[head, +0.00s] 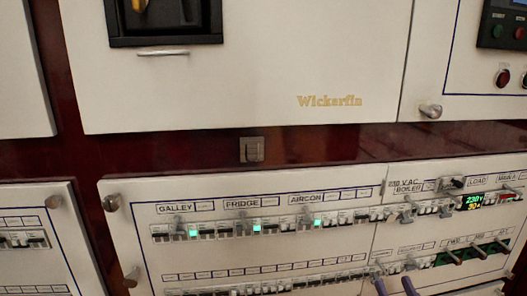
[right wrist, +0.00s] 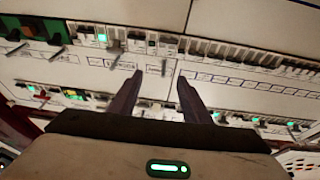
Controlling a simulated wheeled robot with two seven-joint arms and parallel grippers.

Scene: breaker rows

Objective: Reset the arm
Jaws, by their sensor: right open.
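My right gripper (head: 395,284) shows at the bottom edge of the head view, its two purple-grey fingers apart and in front of the lower breaker row. In the right wrist view the gripper (right wrist: 159,78) is open and empty, with its fingertips over the white panel near a row of breakers and labels. I cannot tell whether the fingertips touch the panel. My left gripper is not in view.
The breaker panel (head: 240,190) carries rows under labels GALLEY, FRIDGE and AIRCON, with green lights. Levers and a lit meter (head: 473,202) are at right. The upper Wickerfin panel (head: 240,75) is mostly bare.

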